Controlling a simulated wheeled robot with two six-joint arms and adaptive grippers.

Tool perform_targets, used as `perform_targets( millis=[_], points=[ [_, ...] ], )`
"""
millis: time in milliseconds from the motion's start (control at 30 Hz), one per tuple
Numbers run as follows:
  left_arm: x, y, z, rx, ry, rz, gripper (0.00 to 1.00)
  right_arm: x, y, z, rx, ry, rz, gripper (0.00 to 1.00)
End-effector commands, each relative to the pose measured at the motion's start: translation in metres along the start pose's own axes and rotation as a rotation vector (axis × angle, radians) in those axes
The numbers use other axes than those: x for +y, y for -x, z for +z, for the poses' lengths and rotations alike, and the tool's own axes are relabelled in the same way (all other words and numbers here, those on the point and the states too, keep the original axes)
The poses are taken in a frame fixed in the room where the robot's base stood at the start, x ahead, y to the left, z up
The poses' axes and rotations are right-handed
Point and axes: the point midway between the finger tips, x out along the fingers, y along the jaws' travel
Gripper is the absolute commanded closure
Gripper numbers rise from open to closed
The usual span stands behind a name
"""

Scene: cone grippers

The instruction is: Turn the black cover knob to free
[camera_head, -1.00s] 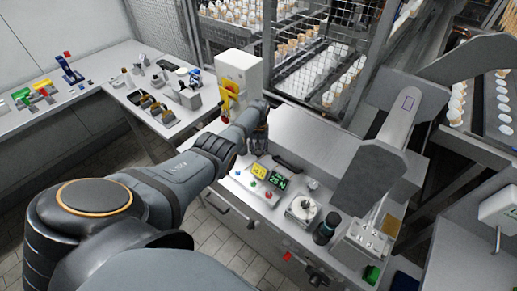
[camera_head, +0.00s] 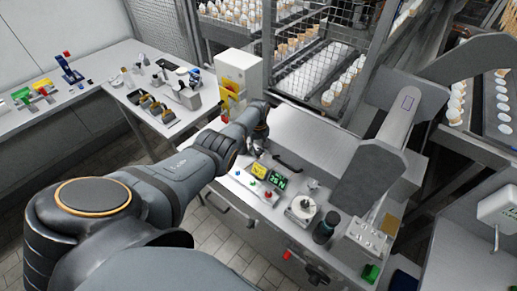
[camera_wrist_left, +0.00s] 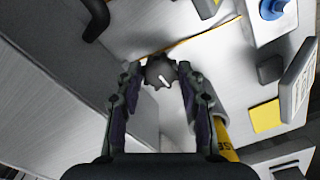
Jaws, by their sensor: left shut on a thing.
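The black cover knob (camera_wrist_left: 158,71) shows in the left wrist view as a round, lobed knob with a short white mark near its lower right edge. My left gripper (camera_wrist_left: 160,78) has one finger on each side of it and is shut on it. In the head view my left gripper (camera_head: 259,130) is beyond the panel with the display, near the white box. There the wrist hides the knob. My right gripper is not in view.
A control panel with a green display (camera_head: 277,180) and coloured buttons lies just nearer than the gripper. A white box with a yellow and red switch (camera_head: 230,88) stands behind it. A black handle (camera_head: 288,163) is close on the right. A mesh guard (camera_head: 325,60) rises behind.

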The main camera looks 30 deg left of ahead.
Motion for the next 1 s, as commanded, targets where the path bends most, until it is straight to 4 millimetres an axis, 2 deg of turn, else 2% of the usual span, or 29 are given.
perform_targets(
  millis=[167, 200, 333, 633, 767, 933, 1000],
  points=[
    [0.000, 0.000, 0.000, 0.000, 0.001, 0.001, 0.93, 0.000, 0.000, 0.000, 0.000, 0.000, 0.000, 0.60],
    [0.000, 0.000, 0.000, 0.000, 0.001, 0.001, 0.56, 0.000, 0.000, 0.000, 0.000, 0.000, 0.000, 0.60],
    [0.000, 0.000, 0.000, 0.000, 0.000, 0.001, 0.39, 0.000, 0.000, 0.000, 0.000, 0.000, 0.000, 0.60],
    [0.000, 0.001, 0.000, 0.000, 0.000, 0.001, 0.39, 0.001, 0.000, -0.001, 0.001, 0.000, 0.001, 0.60],
    [0.001, 0.007, -0.001, 0.002, 0.000, 0.002, 0.39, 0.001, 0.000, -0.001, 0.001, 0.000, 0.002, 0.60],
    [0.000, 0.031, -0.001, 0.004, -0.001, 0.001, 0.39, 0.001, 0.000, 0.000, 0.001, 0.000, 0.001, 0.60],
    [0.000, 0.050, -0.002, 0.006, -0.001, 0.004, 0.39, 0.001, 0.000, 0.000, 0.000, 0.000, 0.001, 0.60]
  ],
)
